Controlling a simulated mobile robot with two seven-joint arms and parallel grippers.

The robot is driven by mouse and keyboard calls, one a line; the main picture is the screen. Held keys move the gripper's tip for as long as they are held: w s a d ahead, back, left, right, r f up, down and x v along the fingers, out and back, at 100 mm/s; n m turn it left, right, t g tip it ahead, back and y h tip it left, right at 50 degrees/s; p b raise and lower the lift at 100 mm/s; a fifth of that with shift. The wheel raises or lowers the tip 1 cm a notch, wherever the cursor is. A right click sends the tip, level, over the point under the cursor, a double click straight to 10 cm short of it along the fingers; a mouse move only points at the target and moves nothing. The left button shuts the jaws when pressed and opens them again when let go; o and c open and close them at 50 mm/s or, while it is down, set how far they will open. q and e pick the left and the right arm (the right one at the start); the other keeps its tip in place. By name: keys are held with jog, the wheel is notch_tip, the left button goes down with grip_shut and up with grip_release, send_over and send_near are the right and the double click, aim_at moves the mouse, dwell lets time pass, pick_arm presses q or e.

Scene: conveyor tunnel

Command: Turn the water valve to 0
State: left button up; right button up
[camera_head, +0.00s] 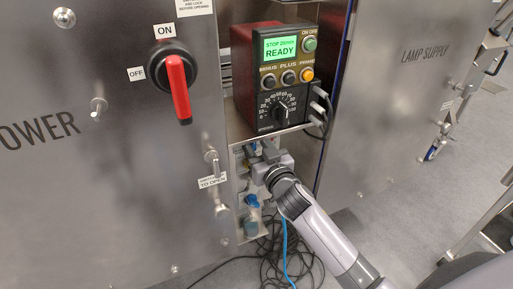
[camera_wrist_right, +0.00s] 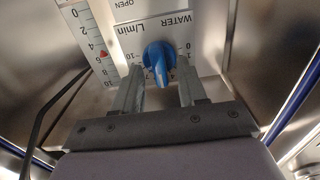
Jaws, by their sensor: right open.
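The water valve is a blue knob (camera_wrist_right: 157,57) on a white plate lettered WATER and L/min, which appears upside down in the right wrist view. Its scale (camera_wrist_right: 187,57) shows 0 on the right and 10 on the left. The knob's long grip runs roughly up and down in that view, lower end tipped slightly right. My right gripper (camera_wrist_right: 160,82) is open, with one finger on each side of the knob and gaps visible between. In the head view my right gripper (camera_head: 264,160) is at the recessed panel below the control box and mostly hides the valve. My left gripper is not in view.
A gauge strip with a red pointer (camera_wrist_right: 103,54) near 6 is beside the valve plate. The control box (camera_head: 285,75) stands on a shelf above the gripper. Steel cabinets flank the recess; the left one has a red switch (camera_head: 178,88). Cables (camera_head: 268,262) lie below.

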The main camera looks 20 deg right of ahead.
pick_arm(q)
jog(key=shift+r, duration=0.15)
pick_arm(e)
jog(key=shift+w, duration=0.1)
jog(key=shift+c, duration=0.3)
grip_shut()
